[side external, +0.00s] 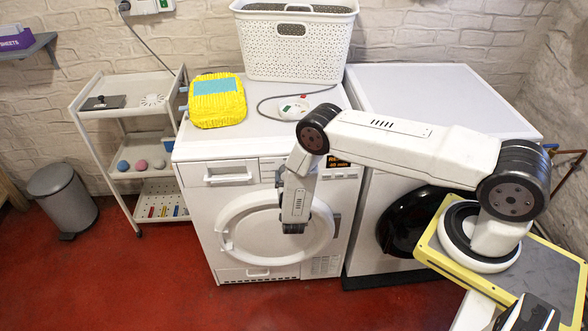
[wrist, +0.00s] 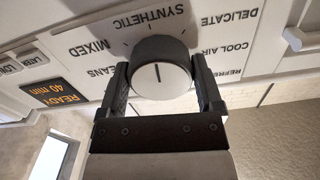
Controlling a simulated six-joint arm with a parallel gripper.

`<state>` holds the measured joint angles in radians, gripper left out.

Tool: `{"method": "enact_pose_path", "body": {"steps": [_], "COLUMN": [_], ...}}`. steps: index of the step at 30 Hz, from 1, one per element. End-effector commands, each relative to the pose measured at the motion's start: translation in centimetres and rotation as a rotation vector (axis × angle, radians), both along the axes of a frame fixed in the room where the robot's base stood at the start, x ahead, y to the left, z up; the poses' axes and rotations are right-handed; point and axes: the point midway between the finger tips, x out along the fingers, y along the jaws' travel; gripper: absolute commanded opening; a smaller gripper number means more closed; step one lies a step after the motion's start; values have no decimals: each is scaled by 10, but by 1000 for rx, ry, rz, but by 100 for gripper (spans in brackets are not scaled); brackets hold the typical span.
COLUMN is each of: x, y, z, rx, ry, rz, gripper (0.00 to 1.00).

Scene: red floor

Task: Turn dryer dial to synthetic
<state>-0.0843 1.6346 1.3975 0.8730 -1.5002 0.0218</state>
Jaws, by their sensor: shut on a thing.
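The dryer (side external: 260,262) is the white machine at the left, with a round white-rimmed door. In the wrist view its dial (wrist: 160,78) is a dark round knob with a pale face and a dark line, surrounded by programme labels. The line stands about upright in the picture, towards the SYNTHETIC label (wrist: 147,19). My gripper (wrist: 160,68) is shut on the dial, one dark finger on each side. In the side view my arm hides the dial.
MIXED (wrist: 90,48) and DELICATE (wrist: 229,19) labels flank the dial. An orange display (wrist: 55,92) reads READY, 40 min. A black-doored machine (side external: 400,215) stands at the right. A white basket (side external: 262,60), yellow item (side external: 217,108) and iron-like object (side external: 294,108) are on top.

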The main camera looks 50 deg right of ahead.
Motion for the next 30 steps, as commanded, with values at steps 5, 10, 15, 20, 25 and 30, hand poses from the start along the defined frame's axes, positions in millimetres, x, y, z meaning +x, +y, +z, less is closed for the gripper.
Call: {"method": "enact_pose_path", "body": {"steps": [5,10,15,20,25,30], "x": [0,-1,-5,-16,-32,-46], "y": [0,1,6,17,34,47], "z": [0,0,0,0,0,0], "rx": [-1,-1,-1,0,-1,-1], "ry": [1,1,1,3,2,0], "rz": [1,1,2,3,4,4], "gripper": [100,100,100,100,100,100]}}
